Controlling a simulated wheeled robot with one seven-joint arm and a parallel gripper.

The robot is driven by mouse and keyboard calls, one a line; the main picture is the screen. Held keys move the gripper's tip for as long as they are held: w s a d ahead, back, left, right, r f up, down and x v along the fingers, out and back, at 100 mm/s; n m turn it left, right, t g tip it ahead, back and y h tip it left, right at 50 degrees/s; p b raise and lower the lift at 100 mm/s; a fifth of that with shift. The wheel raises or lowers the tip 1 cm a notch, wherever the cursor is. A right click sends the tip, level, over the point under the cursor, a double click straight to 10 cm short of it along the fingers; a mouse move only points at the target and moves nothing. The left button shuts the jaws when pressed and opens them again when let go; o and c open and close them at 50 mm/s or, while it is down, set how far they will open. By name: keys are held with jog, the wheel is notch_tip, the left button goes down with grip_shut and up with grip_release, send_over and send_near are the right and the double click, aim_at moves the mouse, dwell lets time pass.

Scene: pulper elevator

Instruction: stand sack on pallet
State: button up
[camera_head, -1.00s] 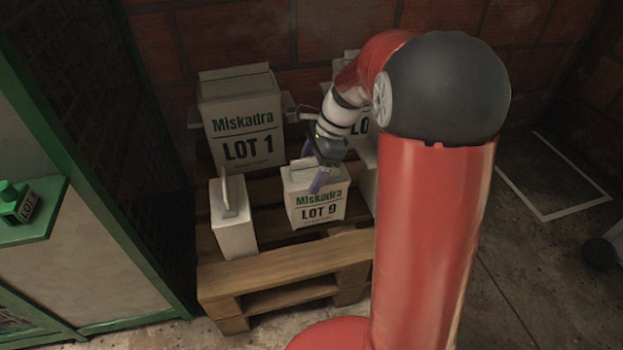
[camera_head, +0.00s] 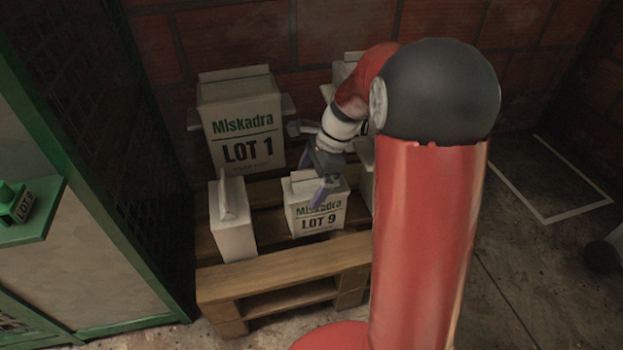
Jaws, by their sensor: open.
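The white LOT 9 sack (camera_head: 315,222), marked Miskadra, stands upright on the wooden pallet (camera_head: 270,275), near its front edge. My gripper (camera_head: 320,196) is open, at the top and front of this sack. One finger shows in front of the sack's upper face; I cannot tell whether it touches. A larger LOT 1 sack (camera_head: 242,128) stands upright behind on the left. A plain white sack (camera_head: 233,222) stands side-on at the front left of the pallet. More white sacks on the right are mostly hidden behind my arm.
A green-framed cabinet (camera_head: 110,230) stands left of the pallet. Its green shelf (camera_head: 38,215) holds a small green item with a LOT 9 tag (camera_head: 22,208). A brick wall (camera_head: 330,35) closes the back. Open floor with a white painted outline (camera_head: 548,218) lies to the right.

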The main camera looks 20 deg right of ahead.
jog(key=shift+r, duration=0.1)
jog(key=p+v, duration=0.3)
jog(key=v, duration=0.8)
jog(key=shift+r, duration=0.1)
jog(key=shift+d+r, duration=0.15)
jog(key=shift+r, duration=0.1)
jog(key=shift+s+r, duration=0.15)
jog(key=shift+r, duration=0.1)
jog(key=s+a+r+n+t+h, duration=0.1)
jog(key=s+a+n+t+h, duration=0.1)
jog(key=s+n, duration=0.7)
jog(key=s+a+r+n+t+h, duration=0.2)
jog(key=s+n+t, duration=0.1)
jog(key=s+n, duration=0.6)
jog(key=s, duration=0.3)
jog(key=shift+s+r+t, duration=0.15)
jog(key=shift+s+t, duration=0.1)
jog(key=shift+t, duration=0.05)
